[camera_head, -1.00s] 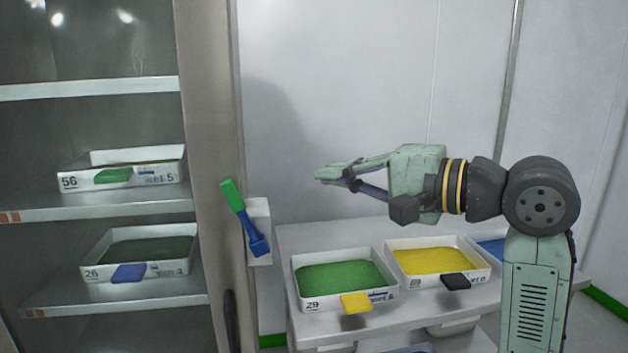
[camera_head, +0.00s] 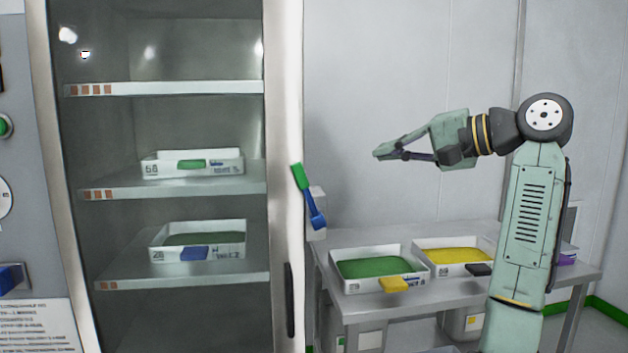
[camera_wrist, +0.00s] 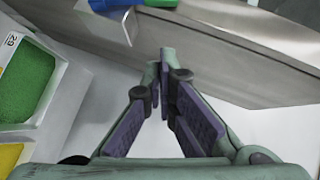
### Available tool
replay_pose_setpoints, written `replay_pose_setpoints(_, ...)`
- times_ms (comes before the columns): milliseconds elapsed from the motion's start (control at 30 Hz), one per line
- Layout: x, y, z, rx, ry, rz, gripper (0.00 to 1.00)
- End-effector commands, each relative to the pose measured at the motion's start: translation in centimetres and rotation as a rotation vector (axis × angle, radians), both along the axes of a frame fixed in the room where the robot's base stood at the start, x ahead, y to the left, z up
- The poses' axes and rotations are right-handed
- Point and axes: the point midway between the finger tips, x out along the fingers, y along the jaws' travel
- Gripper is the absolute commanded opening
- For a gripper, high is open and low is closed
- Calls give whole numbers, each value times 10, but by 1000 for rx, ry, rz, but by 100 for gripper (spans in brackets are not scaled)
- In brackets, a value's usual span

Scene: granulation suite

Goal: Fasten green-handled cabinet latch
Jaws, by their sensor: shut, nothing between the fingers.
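The cabinet (camera_head: 285,200) has a glass front and stands at the left in the head view. Its latch has a green handle (camera_head: 298,176) on a blue arm (camera_head: 315,210), set at a tilt on the right edge of the cabinet beside a pale block (camera_head: 317,232). In the wrist view the green handle (camera_wrist: 161,3) and the blue part (camera_wrist: 106,4) show at the top edge, partly cut off. My gripper (camera_head: 379,152) is shut and empty. It points left, to the right of the latch and a little above it, apart from it.
A metal table (camera_head: 345,307) right of the cabinet carries a tray of green powder (camera_head: 426,280) and a tray of yellow powder (camera_head: 480,255). White trays (camera_head: 242,165) sit on the cabinet shelves. The wall behind my gripper is clear.

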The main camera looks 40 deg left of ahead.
Motion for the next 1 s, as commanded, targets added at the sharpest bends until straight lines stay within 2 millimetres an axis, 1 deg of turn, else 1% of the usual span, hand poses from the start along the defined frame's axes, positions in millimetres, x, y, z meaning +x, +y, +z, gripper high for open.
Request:
replay_pose_setpoints(400, 1, 1, -1, -4, -3, 6, 0)
replay_pose_setpoints(533, 1, 8, -2, -5, -2, 7, 0)
replay_pose_setpoints(667, -1, 27, -7, -5, -1, 8, 0)
replay_pose_setpoints(1000, -4, 97, -24, -6, -1, 7, 0)
